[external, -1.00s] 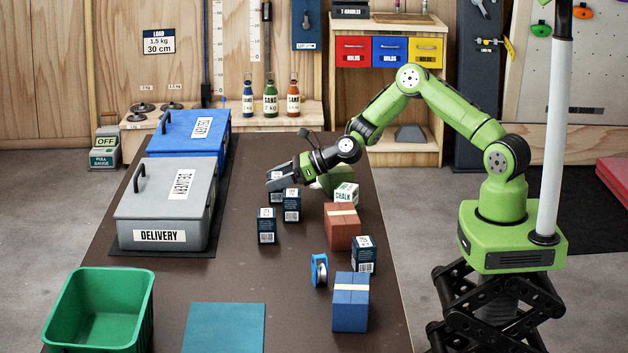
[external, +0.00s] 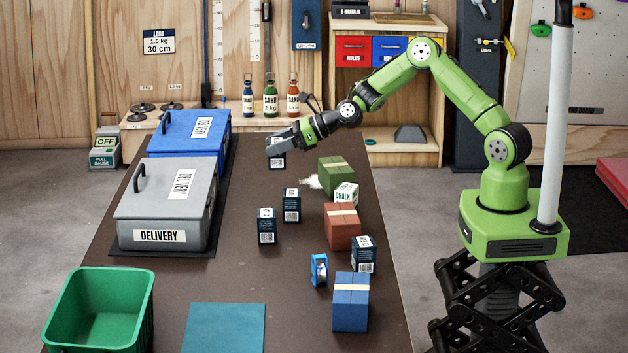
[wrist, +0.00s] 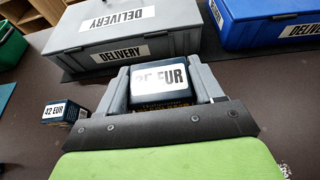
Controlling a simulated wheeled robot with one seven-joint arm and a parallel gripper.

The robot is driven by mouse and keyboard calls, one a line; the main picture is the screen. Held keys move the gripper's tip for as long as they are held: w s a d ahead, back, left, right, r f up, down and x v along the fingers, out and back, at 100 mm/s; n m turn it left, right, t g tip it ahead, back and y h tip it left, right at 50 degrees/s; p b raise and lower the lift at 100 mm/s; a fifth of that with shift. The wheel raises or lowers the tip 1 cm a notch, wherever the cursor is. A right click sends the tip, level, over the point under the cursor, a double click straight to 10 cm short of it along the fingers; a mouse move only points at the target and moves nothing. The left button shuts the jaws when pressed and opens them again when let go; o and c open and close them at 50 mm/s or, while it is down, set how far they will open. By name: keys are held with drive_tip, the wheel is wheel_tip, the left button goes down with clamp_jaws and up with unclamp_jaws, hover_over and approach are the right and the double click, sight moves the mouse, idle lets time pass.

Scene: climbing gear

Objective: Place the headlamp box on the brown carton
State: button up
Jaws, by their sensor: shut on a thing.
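My gripper (external: 276,145) is shut on a dark navy box with a white label (external: 278,161), held up above the far part of the table. In the wrist view the box (wrist: 162,98) sits between the two grey fingers, its label ending in "5 EUR", the first digit unclear. I cannot tell from its print whether it is the headlamp box. The brown carton (external: 342,233), reddish with a pale tape strip, stands on the table, nearer the camera and right of my gripper.
Similar navy boxes (external: 292,211) (external: 267,232) (external: 363,258) stand about. A green carton (external: 335,177) and chalk box (external: 346,194) stand behind the brown carton; a blue carton (external: 350,308) and blue reel (external: 319,270) are in front. Grey (external: 150,215) and blue (external: 188,143) delivery boxes stand left.

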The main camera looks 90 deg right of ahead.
drive_tip(key=s+a+r+n+g+y+p, duration=0.1)
drive_tip(key=s+a+n+y, duration=0.15)
drive_tip(key=a, duration=0.35)
drive_tip(key=s+a+r+n+g+y+p, duration=0.1)
drive_tip(key=s+a+n+y, duration=0.1)
drive_tip(key=a+n+y, duration=0.3)
wheel_tip(320, 180, up, 5)
drive_tip(key=n+g+y, duration=0.5)
drive_tip(key=n+g, duration=0.1)
hover_over(342, 213)
drive_tip(key=shift+g, duration=0.3)
wheel_tip(342, 213, down, 10)
drive_tip(key=b, duration=0.3)
drive_tip(key=shift+r+h, duration=0.15)
drive_tip(key=shift+h, duration=0.1)
drive_tip(key=o, duration=1.1)
